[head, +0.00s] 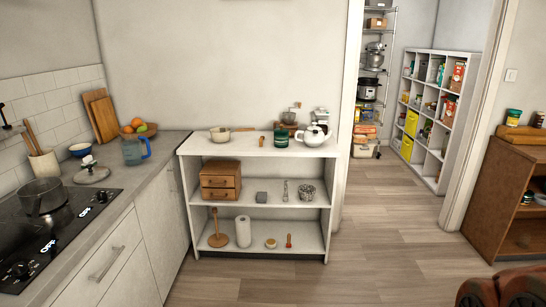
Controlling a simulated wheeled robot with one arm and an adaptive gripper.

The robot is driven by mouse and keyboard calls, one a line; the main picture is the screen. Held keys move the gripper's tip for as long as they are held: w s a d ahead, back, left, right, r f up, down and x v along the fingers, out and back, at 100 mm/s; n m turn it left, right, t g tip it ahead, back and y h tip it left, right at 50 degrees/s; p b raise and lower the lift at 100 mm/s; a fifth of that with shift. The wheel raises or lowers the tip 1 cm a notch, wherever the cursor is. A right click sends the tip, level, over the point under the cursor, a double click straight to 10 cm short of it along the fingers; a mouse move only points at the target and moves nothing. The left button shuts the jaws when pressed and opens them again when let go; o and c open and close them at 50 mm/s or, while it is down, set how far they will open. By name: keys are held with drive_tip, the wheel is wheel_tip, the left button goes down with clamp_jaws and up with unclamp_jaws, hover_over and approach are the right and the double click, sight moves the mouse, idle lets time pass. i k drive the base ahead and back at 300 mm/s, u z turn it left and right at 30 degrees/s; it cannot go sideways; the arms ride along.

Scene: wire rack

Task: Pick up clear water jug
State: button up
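A clear, bluish water jug (134,151) with a blue handle stands upright on the grey counter (160,170), near its far end. A bowl of fruit (139,130) is just behind the jug, and a round lid (92,173) lies to its left and nearer. The jug's handle side faces right. My gripper is not in view. A reddish-brown and dark part, cut off at the bottom right edge, may be mine; I cannot tell.
A stove with a pot (42,196) is at left. A white shelf (262,148) right of the counter holds a teapot (314,135), a pan and a wooden box. A wire rack (372,75) stands through the doorway. A brown cabinet (500,200) is at right. The middle floor is clear.

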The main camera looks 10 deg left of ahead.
sight(131, 142)
drive_tip(key=u, duration=0.35)
drive_tip(key=i, duration=1.7)
drive_tip(key=u, duration=1.75)
drive_tip(key=i, duration=1.4)
drive_tip(key=u, duration=0.95)
drive_tip(key=i, duration=0.3)
drive_tip(key=u, duration=0.1)
